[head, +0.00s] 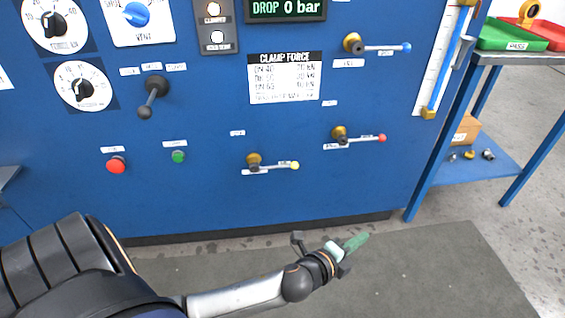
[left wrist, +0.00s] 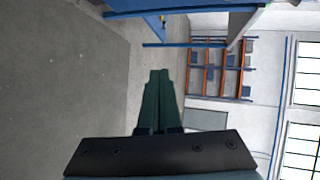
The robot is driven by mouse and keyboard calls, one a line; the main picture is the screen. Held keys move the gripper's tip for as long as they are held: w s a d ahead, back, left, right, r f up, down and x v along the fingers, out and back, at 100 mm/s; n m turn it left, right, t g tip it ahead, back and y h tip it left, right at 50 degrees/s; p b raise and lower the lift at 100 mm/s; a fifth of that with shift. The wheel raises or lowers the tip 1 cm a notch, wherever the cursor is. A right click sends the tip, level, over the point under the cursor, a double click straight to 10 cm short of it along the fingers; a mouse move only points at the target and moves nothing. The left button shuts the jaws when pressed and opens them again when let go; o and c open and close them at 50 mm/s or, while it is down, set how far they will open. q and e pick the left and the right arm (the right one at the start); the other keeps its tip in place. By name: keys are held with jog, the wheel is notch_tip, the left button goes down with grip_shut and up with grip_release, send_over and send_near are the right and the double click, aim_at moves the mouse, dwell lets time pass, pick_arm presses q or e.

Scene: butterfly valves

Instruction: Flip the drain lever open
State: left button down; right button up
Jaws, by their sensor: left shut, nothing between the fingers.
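Three small brass valves with horizontal levers sit on the blue panel in the head view. One has a blue-tipped lever (head: 385,47) at the upper right, one a red-tipped lever (head: 363,139) below it, one a yellow-tipped lever (head: 276,167) lower and further left. Their labels are too small to read, so I cannot tell which is the drain lever. My left gripper (head: 358,242) is shut and empty, low in front of the panel and apart from every lever. Its green fingers (left wrist: 158,100) are together in the left wrist view, where no lever shows. My right gripper is not in view.
The blue panel (head: 215,200) also carries a black lever (head: 151,97), a red button (head: 116,165), a green button (head: 178,156) and dials. A blue-framed table (head: 484,60) with green and red trays stands at the right. Floor before the panel is clear.

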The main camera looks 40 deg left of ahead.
pick_arm(q)
jog(key=w+a+f+m+g+y, duration=0.2)
jog(key=w+a+f+m+y, duration=0.1)
jog(key=a+f+y, duration=0.65)
jog(key=a+r+m+g+y, duration=0.1)
jog(key=a+y, duration=0.1)
jog(key=a, duration=0.5)
jog(key=s+a+r+m+y, duration=0.1)
jog(key=a+m+y, duration=0.1)
jog(key=a, duration=0.5)
jog(key=shift+s+a+r+m+g+y+b, duration=0.15)
jog(key=shift+r+m+g+y+b, duration=0.2)
jog(key=shift+y, duration=0.3)
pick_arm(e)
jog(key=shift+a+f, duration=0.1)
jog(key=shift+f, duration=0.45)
